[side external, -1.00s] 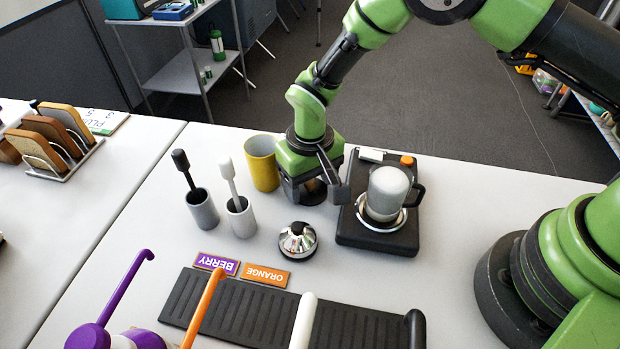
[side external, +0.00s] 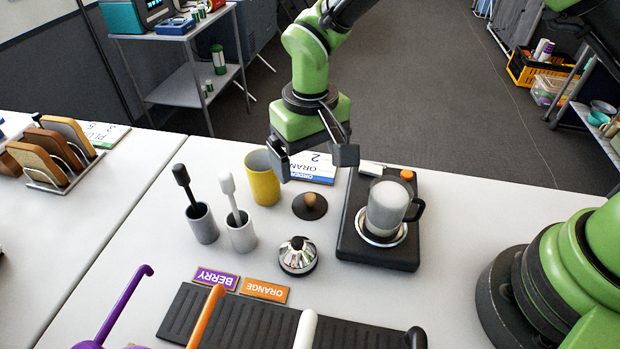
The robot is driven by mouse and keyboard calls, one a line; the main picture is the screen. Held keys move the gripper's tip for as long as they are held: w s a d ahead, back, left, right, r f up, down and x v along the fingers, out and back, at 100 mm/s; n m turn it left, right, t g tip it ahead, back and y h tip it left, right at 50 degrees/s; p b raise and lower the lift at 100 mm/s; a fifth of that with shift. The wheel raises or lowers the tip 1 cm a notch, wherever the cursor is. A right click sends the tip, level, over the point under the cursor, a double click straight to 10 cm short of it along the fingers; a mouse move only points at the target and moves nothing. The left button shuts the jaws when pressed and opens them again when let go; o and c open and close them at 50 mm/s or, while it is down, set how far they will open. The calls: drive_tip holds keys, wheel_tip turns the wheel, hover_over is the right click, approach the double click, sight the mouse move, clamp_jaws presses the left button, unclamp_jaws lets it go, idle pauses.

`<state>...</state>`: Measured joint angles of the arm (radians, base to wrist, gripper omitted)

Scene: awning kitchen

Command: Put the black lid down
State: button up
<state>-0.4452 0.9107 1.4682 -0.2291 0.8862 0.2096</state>
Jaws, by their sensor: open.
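The black lid (side external: 299,208) lies flat on the white table, with its round wooden knob (side external: 310,200) facing up. It sits between the yellow cup (side external: 262,178) and the black scale-like base (side external: 350,244). My gripper (side external: 312,161) is open and empty. It is above and behind the lid, apart from it, with its two dark fingers spread. A glass mug (side external: 386,208) with a dark handle stands on the black base.
A shiny metal dome (side external: 298,256) sits in front of the lid. Two grey holders (side external: 203,224) with upright tools stand left. An order card (side external: 318,172) lies behind the lid. BERRY (side external: 216,278) and ORANGE (side external: 265,290) labels lie near a dark ribbed tray (side external: 258,320).

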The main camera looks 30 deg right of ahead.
drive_tip(key=s+d+r+m+t+y, duration=0.1)
drive_tip(key=s+d+r, duration=0.25)
drive_tip(key=r, duration=0.55)
drive_tip(key=s+d+r+m+t+y, duration=0.15)
drive_tip(key=d+r, duration=0.25)
drive_tip(key=r, duration=0.5)
drive_tip(key=s+d+r+t, duration=0.2)
drive_tip(key=s+d, duration=0.1)
drive_tip(key=s, duration=0.4)
drive_tip(key=s+d+r+m+t, duration=0.1)
drive_tip(key=s+d+t, duration=0.1)
drive_tip(key=s, duration=0.5)
drive_tip(key=shift+s+d+r+t, duration=0.3)
drive_tip(key=shift+d+r+t, duration=0.1)
drive_tip(key=shift+d, duration=0.1)
drive_tip(key=shift+m+h, duration=0.25)
